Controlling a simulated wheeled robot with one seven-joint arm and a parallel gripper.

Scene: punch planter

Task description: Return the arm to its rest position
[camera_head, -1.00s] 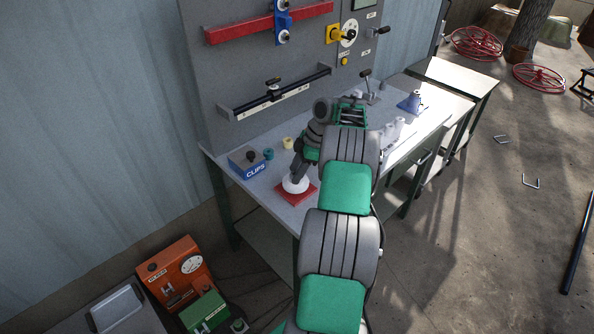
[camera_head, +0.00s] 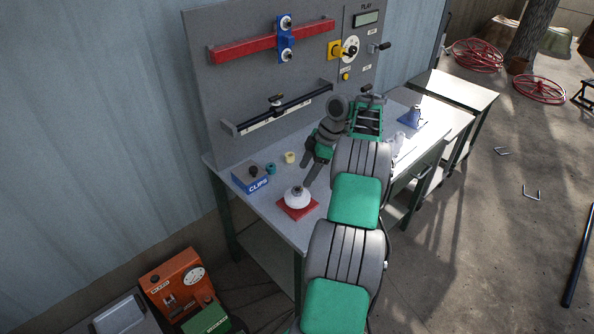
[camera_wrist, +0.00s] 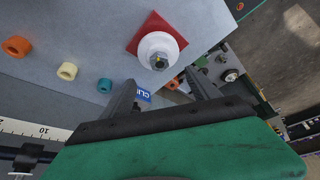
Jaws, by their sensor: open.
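My arm reaches over the table from the lower right of the head view.
A blue CLIPS box (camera_head: 250,178), a teal ring (camera_head: 270,168) and a yellow ring (camera_head: 290,157) lie left of the gripper. The grey panel (camera_head: 240,110) with rails stands behind. A blue cone-like object (camera_head: 412,117) stands further right. An orange box (camera_head: 178,282) is on the lower left.

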